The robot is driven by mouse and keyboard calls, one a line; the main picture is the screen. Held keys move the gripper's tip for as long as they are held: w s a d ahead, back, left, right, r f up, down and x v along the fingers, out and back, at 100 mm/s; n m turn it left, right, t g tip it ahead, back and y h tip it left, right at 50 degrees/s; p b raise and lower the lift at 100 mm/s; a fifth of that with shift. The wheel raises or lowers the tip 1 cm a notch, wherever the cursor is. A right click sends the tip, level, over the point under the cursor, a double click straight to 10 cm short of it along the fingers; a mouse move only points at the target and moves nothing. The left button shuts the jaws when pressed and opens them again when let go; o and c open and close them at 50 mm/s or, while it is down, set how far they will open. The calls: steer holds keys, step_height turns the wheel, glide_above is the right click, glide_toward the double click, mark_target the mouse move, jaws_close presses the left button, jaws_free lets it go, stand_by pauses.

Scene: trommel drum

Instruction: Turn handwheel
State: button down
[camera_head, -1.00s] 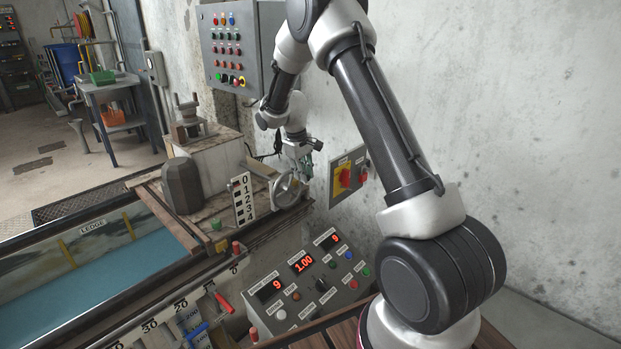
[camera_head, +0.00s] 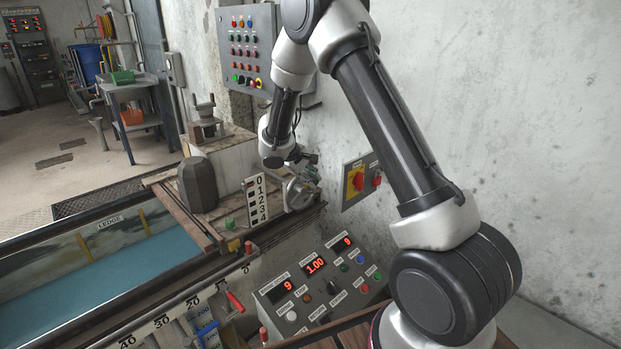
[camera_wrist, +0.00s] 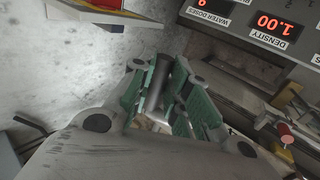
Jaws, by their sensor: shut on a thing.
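The handwheel (camera_head: 297,196) is a small grey metal wheel at the right end of the wooden deck, beside the white 0–4 number plate (camera_head: 256,202). My gripper (camera_head: 306,178) is at the wheel's upper right side, partly hidden by the wheel and my wrist. In the wrist view, the green-padded fingers of my gripper (camera_wrist: 168,97) stand on either side of a dark grey cylindrical handle (camera_wrist: 157,82) and are shut on it. The rest of the wheel is mostly hidden behind my gripper there.
A console with red displays (camera_head: 314,266) sits below and right of the wheel. A yellow-and-red switch box (camera_head: 358,180) is on the wall to the right. A dark grey weight-like block (camera_head: 198,184) stands left of the number plate. A button panel (camera_head: 247,50) hangs above.

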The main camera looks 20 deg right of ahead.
steer(key=shift+s, duration=0.1)
steer(key=c, duration=1.4)
jaws_free()
steer(key=shift+a, duration=0.1)
steer(key=shift+o, duration=0.2)
steer(key=shift+r, duration=0.1)
steer(key=v, duration=1.1)
steer(key=shift+a+r, duration=0.25)
steer(key=shift+s, duration=0.1)
